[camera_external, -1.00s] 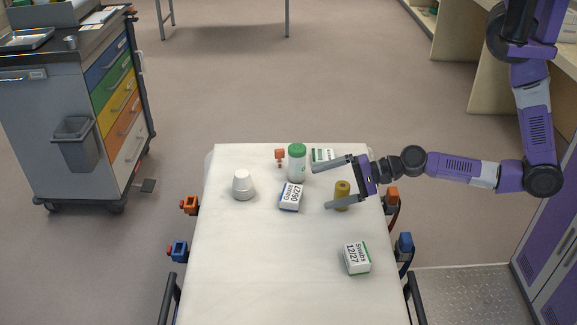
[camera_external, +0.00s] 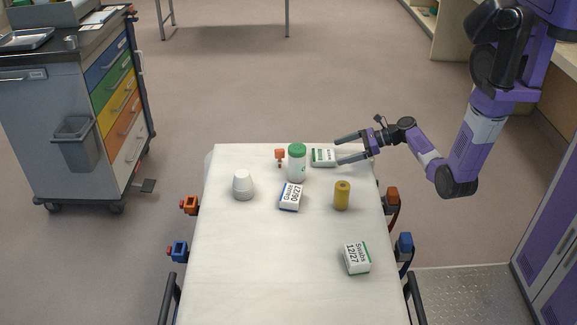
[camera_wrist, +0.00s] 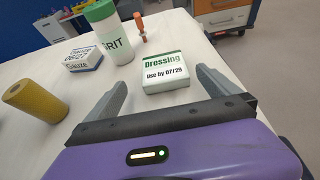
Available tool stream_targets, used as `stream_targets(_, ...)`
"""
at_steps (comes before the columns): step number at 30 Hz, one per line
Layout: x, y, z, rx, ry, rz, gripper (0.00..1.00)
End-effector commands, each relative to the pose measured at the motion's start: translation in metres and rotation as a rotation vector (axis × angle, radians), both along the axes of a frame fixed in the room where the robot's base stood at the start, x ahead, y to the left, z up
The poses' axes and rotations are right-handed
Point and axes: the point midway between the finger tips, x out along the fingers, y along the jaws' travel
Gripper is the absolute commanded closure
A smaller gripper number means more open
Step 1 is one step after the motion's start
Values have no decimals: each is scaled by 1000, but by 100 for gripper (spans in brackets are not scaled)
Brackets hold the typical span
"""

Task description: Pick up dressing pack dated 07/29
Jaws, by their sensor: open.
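The dressing pack (camera_wrist: 165,72) is a white box with a green edge, labelled "Dressing use by 07/29" in the wrist view. It lies at the far right part of the stretcher top in the external view (camera_external: 323,157). My gripper (camera_external: 337,151) is open at the right side of the pack, with its fingers pointing left. In the wrist view my gripper (camera_wrist: 161,85) has its two fingers apart, and the pack lies ahead, between their lines. Nothing is held.
A green-capped bottle (camera_external: 297,164) stands left of the pack, with a small orange item (camera_external: 280,157) beside it. A gauze box (camera_external: 291,197), yellow roll (camera_external: 342,195), white cup-like item (camera_external: 243,185) and swabs box (camera_external: 357,258) are nearer. The near-left sheet (camera_external: 240,270) is clear.

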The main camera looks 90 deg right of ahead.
Motion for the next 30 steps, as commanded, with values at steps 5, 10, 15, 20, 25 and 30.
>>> stream_targets(5, 10, -1, -6, 8, 2, 2, 0)
stream_targets(10, 26, -2, -12, 6, 3, 2, 0)
stream_targets(15, 48, -7, -19, 5, 2, 2, 0)
stream_targets(20, 66, -7, -27, 5, 3, 2, 0)
stream_targets(25, 72, -7, -28, 4, 3, 2, 0)
stream_targets(30, 72, -7, -28, 4, 3, 1, 4)
